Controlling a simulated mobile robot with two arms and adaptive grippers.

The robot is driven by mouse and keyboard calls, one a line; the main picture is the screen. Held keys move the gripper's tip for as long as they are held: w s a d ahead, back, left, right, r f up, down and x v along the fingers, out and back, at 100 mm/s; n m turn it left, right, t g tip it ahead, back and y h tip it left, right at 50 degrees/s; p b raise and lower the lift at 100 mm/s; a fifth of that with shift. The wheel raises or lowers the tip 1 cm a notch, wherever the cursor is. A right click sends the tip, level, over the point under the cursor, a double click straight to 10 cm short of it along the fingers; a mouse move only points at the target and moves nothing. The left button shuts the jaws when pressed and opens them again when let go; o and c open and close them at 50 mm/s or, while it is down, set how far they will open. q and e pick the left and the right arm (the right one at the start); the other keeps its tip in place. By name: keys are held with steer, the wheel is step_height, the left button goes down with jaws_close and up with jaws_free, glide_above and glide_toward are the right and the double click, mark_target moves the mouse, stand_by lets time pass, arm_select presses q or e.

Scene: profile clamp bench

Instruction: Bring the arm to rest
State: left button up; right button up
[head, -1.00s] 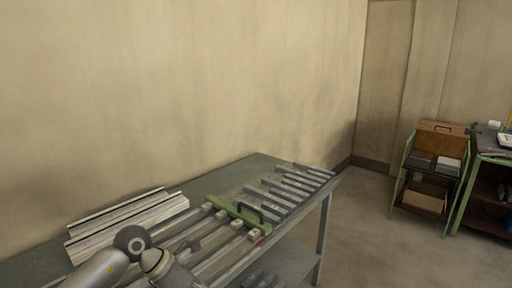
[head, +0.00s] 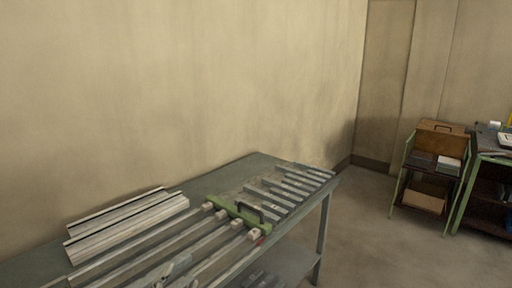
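Neither of my arms nor grippers shows clearly in the head view. The bench (head: 222,182) runs from the lower left to the middle, with a green clamp bar with a dark handle (head: 240,212) lying across long metal rails (head: 150,246). A small light grey part (head: 176,266) sits among the rails near the lower edge; I cannot tell what it is.
Pale aluminium profiles (head: 128,222) lie at the bench's back left. Several short grey bars (head: 290,187) lie at its far right end. A green-framed rack with a wooden box (head: 440,127) and another bench (head: 490,150) stand at right; the floor between is clear.

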arm_select(q)
steer(key=s+a+f+n+g+y, duration=0.25)
steer(key=s+f+n+g, duration=0.2)
steer(key=s+f, duration=0.4)
steer(key=s+f+n+g+h, duration=0.1)
steer(key=s+f+g, duration=0.45)
steer(key=s, duration=0.35)
steer(key=s+f+n+g+h, duration=0.1)
steer(key=s+f+n+g, duration=0.1)
steer(key=s+f+g, duration=0.5)
steer(key=s+f+t, duration=0.2)
steer(key=s+f, duration=0.1)
steer(key=f, duration=2.2)
steer(key=s+a+f+g, duration=0.1)
steer(key=s+a+f, duration=0.2)
steer(key=s+f, duration=1.3)
steer(key=shift+s+m+g, duration=0.3)
steer(key=shift+s+m, duration=0.05)
steer(key=shift+s, duration=0.1)
